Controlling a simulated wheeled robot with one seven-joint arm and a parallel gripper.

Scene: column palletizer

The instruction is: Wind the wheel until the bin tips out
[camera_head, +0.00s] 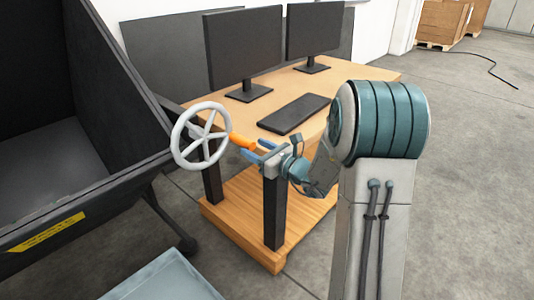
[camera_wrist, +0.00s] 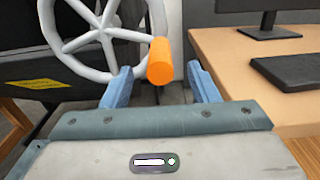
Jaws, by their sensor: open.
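The white spoked wheel (camera_head: 200,135) stands on the right side of the dark bin (camera_head: 85,190). It also shows at the upper left of the wrist view (camera_wrist: 98,36). An orange handle (camera_head: 241,141) sticks out from the wheel's right side toward me. My gripper (camera_head: 258,150) is open with its blue fingers at the handle. In the wrist view the orange handle (camera_wrist: 160,62) lies between the two open fingers (camera_wrist: 165,85), with a gap to the right finger. Whether the left finger touches it, I cannot tell. The bin carries a yellow label (camera_wrist: 36,84).
A wooden desk (camera_head: 375,72) with two monitors (camera_head: 243,45) and a black keyboard (camera_head: 294,113) stands close behind and right of my gripper. A grey-blue tray or box (camera_head: 165,280) is at the bottom. Open floor (camera_head: 475,160) lies to the right.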

